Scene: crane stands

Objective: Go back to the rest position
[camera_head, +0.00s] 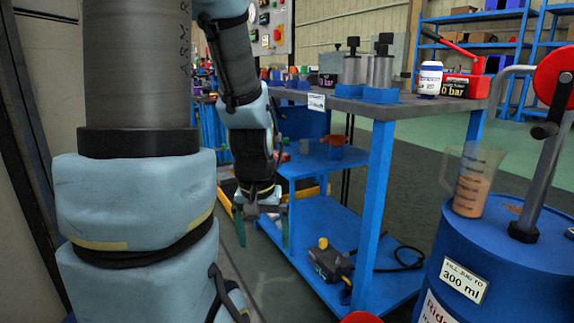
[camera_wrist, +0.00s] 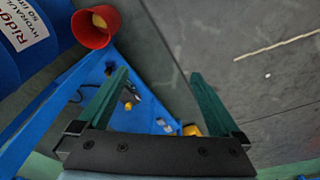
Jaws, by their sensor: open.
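My gripper (camera_head: 262,228) hangs low beside the left end of the blue workbench in the head view, its two green fingers pointing down. In the wrist view my gripper (camera_wrist: 158,90) shows its green fingers spread wide apart with nothing between them. My arm fills the left of the head view and comes down to the gripper. No held object shows in either view.
The blue workbench (camera_head: 383,190) carries metal cylinders, a white jar (camera_head: 430,78) and a red-handled pump (camera_head: 466,88). A blue drum (camera_head: 480,255) with a jug (camera_head: 474,188) stands at right. A red cup-shaped thing (camera_wrist: 95,27) shows in the wrist view.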

